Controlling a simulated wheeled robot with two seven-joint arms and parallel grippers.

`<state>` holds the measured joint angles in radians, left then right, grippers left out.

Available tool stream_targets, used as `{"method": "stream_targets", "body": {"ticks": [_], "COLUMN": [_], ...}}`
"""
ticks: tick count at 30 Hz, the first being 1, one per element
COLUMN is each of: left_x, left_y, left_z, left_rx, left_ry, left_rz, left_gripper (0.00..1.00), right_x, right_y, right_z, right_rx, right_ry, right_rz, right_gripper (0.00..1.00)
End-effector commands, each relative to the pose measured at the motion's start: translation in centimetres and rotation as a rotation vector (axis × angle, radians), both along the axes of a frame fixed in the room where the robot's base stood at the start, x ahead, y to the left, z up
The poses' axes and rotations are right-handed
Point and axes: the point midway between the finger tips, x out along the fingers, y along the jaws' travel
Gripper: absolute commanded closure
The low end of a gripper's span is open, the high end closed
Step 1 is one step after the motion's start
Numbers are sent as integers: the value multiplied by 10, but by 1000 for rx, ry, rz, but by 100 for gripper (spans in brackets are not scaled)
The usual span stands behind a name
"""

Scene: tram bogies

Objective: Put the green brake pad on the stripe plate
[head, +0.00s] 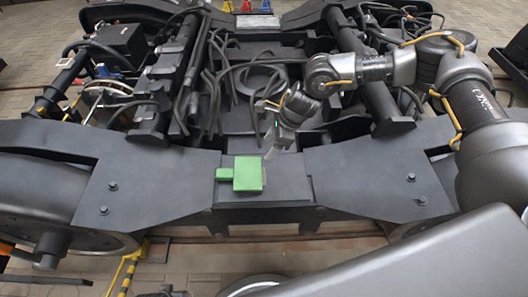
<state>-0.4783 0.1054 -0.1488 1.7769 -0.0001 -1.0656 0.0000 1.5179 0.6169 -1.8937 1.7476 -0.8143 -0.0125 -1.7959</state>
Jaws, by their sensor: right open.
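The green brake pad (249,174), a block with a small tab to its left, lies flat on the dark middle plate of the bogie frame. My right gripper (270,153) is open and empty, pointing down just behind and to the right of the pad. It appears apart from the pad. My left gripper is not in view.
The bogie's dark side plates (140,180) with bolts lie left and right of the middle plate. Black cables and hoses (210,90) crowd the area behind. A wheel (50,195) stands at the left. The middle plate right of the pad (290,180) is clear.

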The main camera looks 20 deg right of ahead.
Motion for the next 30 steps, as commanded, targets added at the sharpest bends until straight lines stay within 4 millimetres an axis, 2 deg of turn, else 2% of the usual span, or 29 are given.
{"method": "stream_targets", "body": {"ticks": [3, 10, 20, 30], "left_x": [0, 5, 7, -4], "left_y": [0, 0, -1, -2], "left_z": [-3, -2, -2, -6], "left_rx": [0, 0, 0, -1], "left_ry": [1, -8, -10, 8], "left_rz": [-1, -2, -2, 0], "left_gripper": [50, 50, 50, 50], "right_x": [-2, -5, -7, -8], "right_y": [-10, -22, -24, -21], "right_z": [24, 50, 56, 54], "right_rx": [1, 0, 0, 6], "right_ry": [-2, -1, 0, 2], "right_rz": [-1, 0, 0, -2], "right_gripper": [42, 42, 42, 42]}}
